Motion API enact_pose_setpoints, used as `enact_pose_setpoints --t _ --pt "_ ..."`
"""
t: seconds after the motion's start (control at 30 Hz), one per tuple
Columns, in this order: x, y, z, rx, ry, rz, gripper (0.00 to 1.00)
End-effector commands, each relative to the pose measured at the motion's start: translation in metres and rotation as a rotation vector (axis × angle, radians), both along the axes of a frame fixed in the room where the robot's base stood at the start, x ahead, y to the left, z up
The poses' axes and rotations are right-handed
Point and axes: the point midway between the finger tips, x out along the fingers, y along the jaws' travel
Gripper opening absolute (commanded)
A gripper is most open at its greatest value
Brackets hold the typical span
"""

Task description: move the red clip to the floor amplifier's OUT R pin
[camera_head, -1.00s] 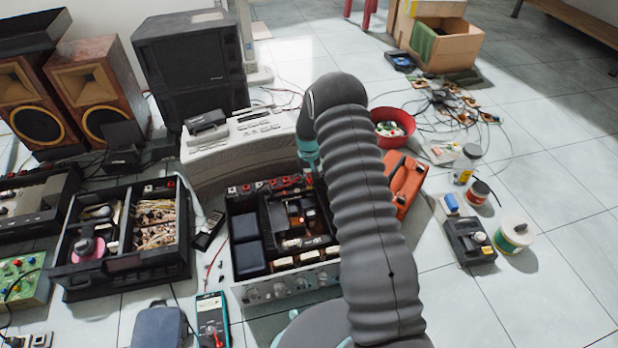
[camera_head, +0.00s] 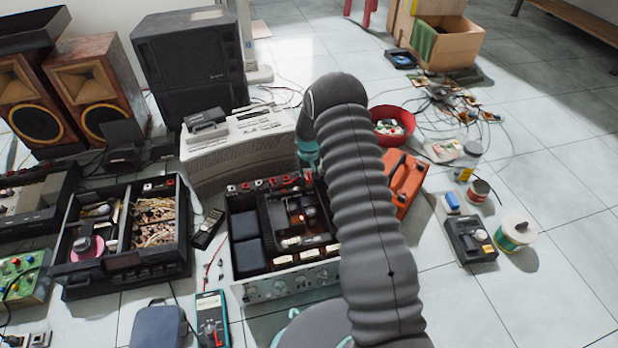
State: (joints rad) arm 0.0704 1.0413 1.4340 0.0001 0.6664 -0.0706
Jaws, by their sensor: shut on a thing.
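The floor amplifier (camera_head: 290,278) stands with its lid off in the middle of the picture, partly covered by my arm. A row of small red and pale connectors (camera_head: 258,185) lines its far edge; their labels are too small to read, so I cannot tell which is OUT R. My gripper (camera_head: 311,177) points down at the right part of that row, mostly hidden behind my arm. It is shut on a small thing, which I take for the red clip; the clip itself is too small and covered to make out. I cannot tell whether it touches a pin.
A multimeter (camera_head: 211,318) lies in front, with a thin red lead (camera_head: 208,277) on the floor nearby. Another open chassis (camera_head: 125,268) stands left. A pale curved unit (camera_head: 235,160) stands behind the amplifier. An orange case (camera_head: 405,180) and red bowl (camera_head: 405,116) lie right.

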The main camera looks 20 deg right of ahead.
Motion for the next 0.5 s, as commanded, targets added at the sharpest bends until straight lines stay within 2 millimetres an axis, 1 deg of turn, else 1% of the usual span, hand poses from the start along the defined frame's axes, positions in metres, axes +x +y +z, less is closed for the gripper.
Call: enact_pose_setpoints --t 0.27,0.3,0.37,0.4,0.43,0.5 --pt "0.0001 0.0 -0.0004 0.0 0.0 0.0 0.0" --pt "0.0001 0.0 -0.0004 0.0 0.0 0.0 0.26" --pt "0.0001 0.0 -0.0004 0.0 0.0 0.0 0.41" --pt "0.0001 0.0 -0.0004 0.0 0.0 0.0 0.51" --pt "0.0001 0.0 -0.0004 0.0 0.0 0.0 0.53" --pt "0.0 0.0 -0.0004 0.0 0.0 0.0 0.53"
